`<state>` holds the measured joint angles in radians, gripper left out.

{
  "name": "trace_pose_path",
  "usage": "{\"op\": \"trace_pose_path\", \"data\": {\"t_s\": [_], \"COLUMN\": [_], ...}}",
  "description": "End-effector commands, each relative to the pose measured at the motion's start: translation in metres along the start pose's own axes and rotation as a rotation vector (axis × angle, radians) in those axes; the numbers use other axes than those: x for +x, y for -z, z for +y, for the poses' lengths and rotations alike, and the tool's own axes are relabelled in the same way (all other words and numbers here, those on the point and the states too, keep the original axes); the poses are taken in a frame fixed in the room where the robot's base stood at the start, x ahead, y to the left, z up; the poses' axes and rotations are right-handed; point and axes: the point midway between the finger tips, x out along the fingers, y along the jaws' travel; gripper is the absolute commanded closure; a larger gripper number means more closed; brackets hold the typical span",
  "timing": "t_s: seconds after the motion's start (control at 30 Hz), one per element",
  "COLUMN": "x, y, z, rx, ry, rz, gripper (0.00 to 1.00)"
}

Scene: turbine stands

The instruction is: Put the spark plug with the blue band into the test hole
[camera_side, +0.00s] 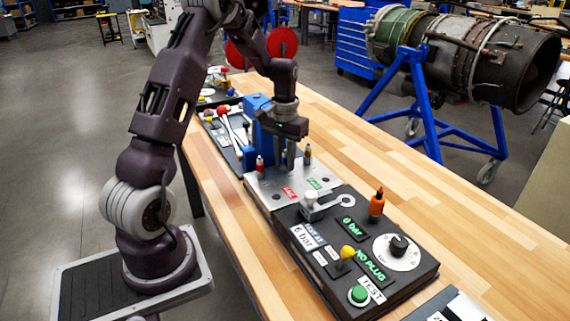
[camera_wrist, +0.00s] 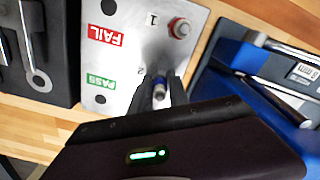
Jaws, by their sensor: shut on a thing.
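My gripper (camera_side: 284,163) points down over the silver plate (camera_side: 281,182). In the wrist view its fingers (camera_wrist: 160,92) are shut around a small metal plug (camera_wrist: 159,90) with a bluish band, near the mark 2. I cannot tell whether this plug is seated or lifted; the side view hides it behind the fingers. A red-banded plug (camera_side: 260,165) stands upright at mark 1 and also shows in the wrist view (camera_wrist: 180,28). Another plug (camera_side: 307,154) stands on the other side of the gripper. The test hole cannot be made out clearly.
Blue equipment (camera_side: 257,125) stands behind the gripper. Bare wood (camera_side: 390,170) lies to the right.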

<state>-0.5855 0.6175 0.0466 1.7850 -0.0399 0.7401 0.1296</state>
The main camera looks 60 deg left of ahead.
Motion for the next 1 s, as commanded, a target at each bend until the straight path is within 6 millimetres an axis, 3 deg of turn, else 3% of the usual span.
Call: {"op": "trace_pose_path", "data": {"t_s": [1.0], "x": [-0.019], "y": [0.001], "z": [0.000], "rx": [0.000], "ry": [0.000], "rz": [0.002], "gripper": [1.00]}}
